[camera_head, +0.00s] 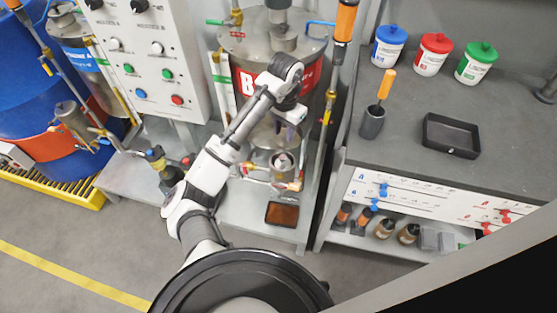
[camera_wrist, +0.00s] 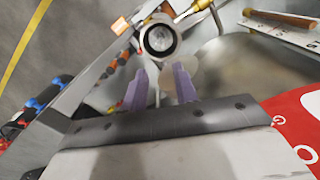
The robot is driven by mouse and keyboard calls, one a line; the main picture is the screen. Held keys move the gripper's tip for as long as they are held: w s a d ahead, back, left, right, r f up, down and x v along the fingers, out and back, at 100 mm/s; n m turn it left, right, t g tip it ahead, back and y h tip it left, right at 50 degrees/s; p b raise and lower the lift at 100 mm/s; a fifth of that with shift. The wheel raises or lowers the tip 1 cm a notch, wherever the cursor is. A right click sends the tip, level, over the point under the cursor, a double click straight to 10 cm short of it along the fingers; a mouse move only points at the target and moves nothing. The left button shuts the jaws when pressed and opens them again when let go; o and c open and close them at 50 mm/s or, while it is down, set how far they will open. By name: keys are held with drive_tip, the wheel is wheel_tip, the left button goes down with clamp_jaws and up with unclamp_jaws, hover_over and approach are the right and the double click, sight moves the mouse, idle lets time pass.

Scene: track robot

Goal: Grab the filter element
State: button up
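A small open-topped metal cylinder (camera_head: 283,162) stands in front of the tank with the red band. In the wrist view the cylinder (camera_wrist: 176,38) shows at top centre with a dark round part (camera_wrist: 159,38) inside it. This part may be the filter element, but I cannot tell for sure. My gripper (camera_wrist: 160,88) has two purple fingers spread apart with nothing between them. In the wrist view the fingertips point toward the cylinder and are apart from it. In the head view my gripper (camera_head: 292,117) hangs above the cylinder, its fingers hard to make out.
Pipes and valves (camera_head: 262,180) surround the cylinder, and a vertical pipe (camera_head: 328,110) rises at its right. A brown-filled tray (camera_head: 282,214) lies in front. The right bench (camera_head: 440,95) holds lidded jars, a holder with an orange-handled tool, and an empty black tray (camera_head: 451,136).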

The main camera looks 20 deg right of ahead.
drive_tip(key=f+b, duration=0.1)
drive_tip(key=f, duration=0.2)
drive_tip(key=f+b, duration=0.1)
drive_tip(key=f, duration=0.3)
drive_tip(key=shift+s+d+f, duration=0.1)
drive_tip(key=shift+s+f, duration=0.1)
drive_tip(key=f+b, duration=0.2)
drive_tip(key=f, duration=0.2)
drive_tip(key=shift+w+f, duration=0.2)
drive_tip(key=shift+f, duration=0.85)
drive_tip(key=shift+w, duration=0.1)
clamp_jaws()
